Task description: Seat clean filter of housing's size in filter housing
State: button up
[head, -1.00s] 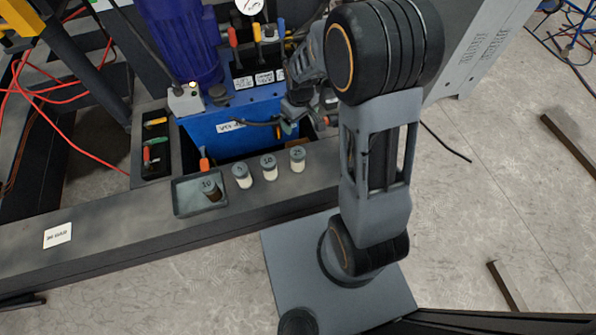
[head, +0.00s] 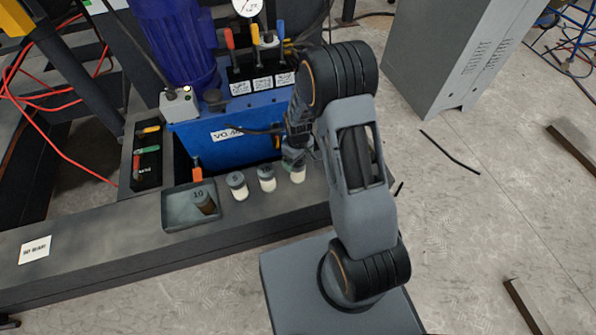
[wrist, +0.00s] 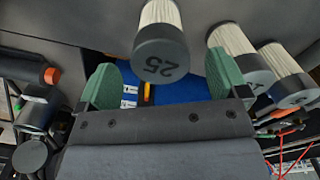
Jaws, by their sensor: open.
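A row of pale pleated filters with grey caps stands on the dark bench ledge: one at left (head: 237,187), one in the middle marked 10 (head: 267,179), and the right one marked 25 (head: 298,173). A dark filter marked 10 (head: 205,202) is in a shallow grey tray (head: 176,212). My gripper (head: 293,157) is above the right filter, partly hidden by my arm. In the wrist view its green fingers are open, with the 25 filter (wrist: 160,52) showing between and beyond them, not gripped. I cannot clearly pick out the filter housing.
A blue tank (head: 225,130) with coloured-handled valves stands behind the row. A narrow tool bin (head: 147,170) is left of it. Other filters (wrist: 240,60) stand close beside the 25 one in the wrist view. A grey cabinet (head: 445,60) is at right.

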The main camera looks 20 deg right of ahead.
aim_at(297, 176)
jog(key=shift+w+a+f+b, duration=0.1)
jog(key=shift+f+b, duration=1.3)
jog(key=shift+f, duration=1.25)
jog(key=shift+c, duration=0.2)
jog(key=shift+r, duration=0.1)
jog(key=c, duration=1.1)
